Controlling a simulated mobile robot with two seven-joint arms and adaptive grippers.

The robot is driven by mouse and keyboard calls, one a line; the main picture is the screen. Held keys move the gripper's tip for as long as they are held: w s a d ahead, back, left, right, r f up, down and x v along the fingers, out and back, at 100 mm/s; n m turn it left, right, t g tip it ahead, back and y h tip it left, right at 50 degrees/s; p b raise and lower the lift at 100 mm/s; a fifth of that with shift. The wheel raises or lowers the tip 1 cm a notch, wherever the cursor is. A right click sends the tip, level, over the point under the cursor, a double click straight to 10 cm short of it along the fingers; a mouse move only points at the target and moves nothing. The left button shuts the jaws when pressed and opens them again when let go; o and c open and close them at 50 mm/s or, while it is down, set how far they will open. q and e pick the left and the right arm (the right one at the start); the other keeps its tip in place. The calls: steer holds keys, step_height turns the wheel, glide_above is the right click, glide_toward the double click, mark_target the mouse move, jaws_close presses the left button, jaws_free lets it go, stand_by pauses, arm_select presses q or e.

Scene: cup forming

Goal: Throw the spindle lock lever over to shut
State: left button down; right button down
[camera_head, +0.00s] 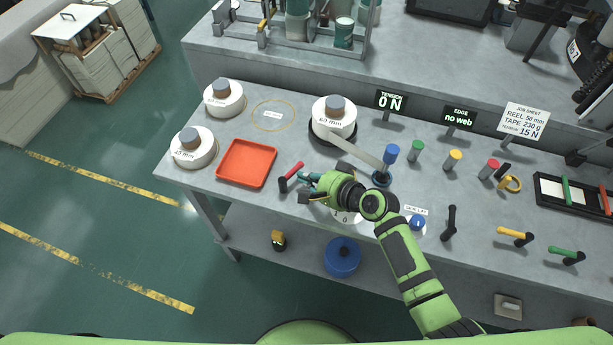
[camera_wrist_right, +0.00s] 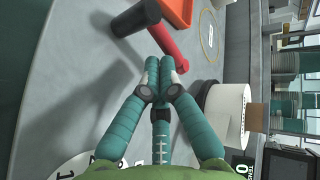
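A red-handled lever (camera_head: 291,171) stands on the bench right of the orange tray; its black pivot (camera_head: 283,186) is at the near end. In the right wrist view the red handle (camera_wrist_right: 168,38) slants down from the black pivot (camera_wrist_right: 136,18). My right gripper (camera_head: 305,177) is just right of this lever. In the wrist view its teal fingertips (camera_wrist_right: 160,62) are together with nothing visible between them, close to the handle's free end; I cannot tell whether they touch it. No lever label is readable as spindle lock. My left gripper is not in view.
An orange tray (camera_head: 247,163) is left of the lever. A white reel (camera_head: 335,115) stands behind, with tape running to a blue-topped post (camera_head: 391,154). Black (camera_head: 449,223), yellow (camera_head: 515,235) and green (camera_head: 566,254) levers stand on the right. A round dial lies partly under my arm.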

steer(key=n+g+b, duration=0.1)
steer(key=b, duration=0.1)
steer(key=w+n+g+y+b, duration=0.1)
steer(key=b, duration=0.1)
steer(key=w+n+g+y+b, duration=0.1)
steer(key=b, duration=0.1)
steer(key=shift+a+f+n+b, duration=0.1)
steer(key=shift+f+n+b, duration=0.2)
steer(key=shift+f+b, duration=0.05)
steer(key=shift+w+a+r, duration=0.1)
steer(key=shift+r, duration=0.05)
steer(key=shift+w+a+r+g, duration=0.15)
steer(key=shift+a+r+g, duration=0.05)
steer(key=shift+g, duration=0.1)
